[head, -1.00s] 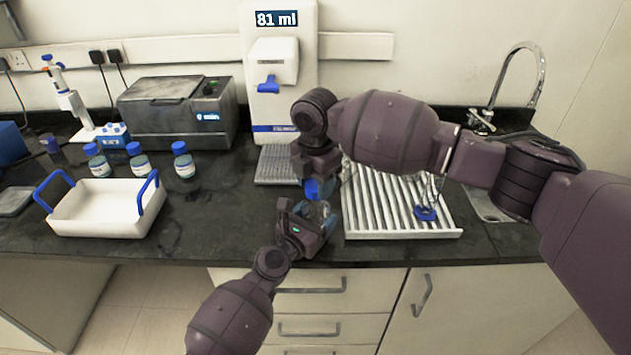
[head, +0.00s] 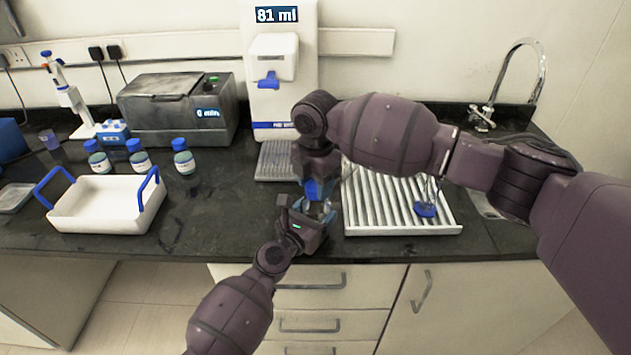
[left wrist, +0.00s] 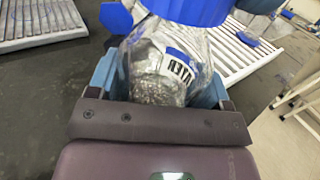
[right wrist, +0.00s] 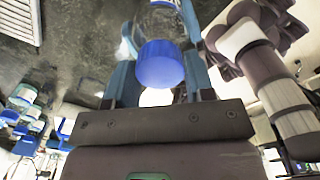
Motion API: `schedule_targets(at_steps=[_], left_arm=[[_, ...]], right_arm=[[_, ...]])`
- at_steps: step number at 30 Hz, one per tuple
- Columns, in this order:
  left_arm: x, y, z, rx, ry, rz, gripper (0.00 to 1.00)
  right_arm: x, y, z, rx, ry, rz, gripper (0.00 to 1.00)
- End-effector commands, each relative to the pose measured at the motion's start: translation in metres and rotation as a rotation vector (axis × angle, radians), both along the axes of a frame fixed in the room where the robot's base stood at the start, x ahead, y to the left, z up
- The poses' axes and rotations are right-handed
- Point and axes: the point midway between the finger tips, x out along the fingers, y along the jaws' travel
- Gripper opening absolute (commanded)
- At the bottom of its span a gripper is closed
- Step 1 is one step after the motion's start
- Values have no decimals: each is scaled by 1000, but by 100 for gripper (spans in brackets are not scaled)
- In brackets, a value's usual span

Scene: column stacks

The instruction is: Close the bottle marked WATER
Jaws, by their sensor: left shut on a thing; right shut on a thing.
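The clear bottle (left wrist: 165,70) is in my left gripper (left wrist: 160,95), upright above the front of the counter. Its label, partly visible in the left wrist view, ends in "TER". My left gripper, also in the head view (head: 312,222), is shut on the bottle's body. A blue cap (left wrist: 190,8) is at the bottle's mouth; it also shows in the right wrist view (right wrist: 160,65). My right gripper (head: 318,180) points down from above and is shut on the cap. The cap appears to meet the neck; whether it is screwed tight I cannot tell.
Several blue-capped bottles (head: 183,160) stand at the back left behind a white tray (head: 100,218) with blue handles. A dispenser (head: 275,100) reading 81 ml stands behind my grippers. A white ribbed drying rack (head: 390,215) lies right of them, holding a blue item (head: 426,210).

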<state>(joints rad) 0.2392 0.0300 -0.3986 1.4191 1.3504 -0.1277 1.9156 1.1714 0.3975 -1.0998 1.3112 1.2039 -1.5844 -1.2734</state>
Motion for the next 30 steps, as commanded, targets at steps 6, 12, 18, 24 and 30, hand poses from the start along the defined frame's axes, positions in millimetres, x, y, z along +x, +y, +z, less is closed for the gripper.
schedule_targets(at_steps=[6,12,18,24,30], left_arm=[[0,0,0,-1,-1,0,6],[0,0,0,-1,-1,0,6],[0,0,0,-1,-1,0,6],[0,0,0,0,0,0,6],[0,0,0,1,-1,0,6]], right_arm=[[-1,1,-1,1,3,-257,27],[-1,1,-1,3,2,-563,27],[0,1,-1,3,2,-872,27],[0,1,-1,2,3,-1184,27],[0,1,-1,1,3,-1500,27]])
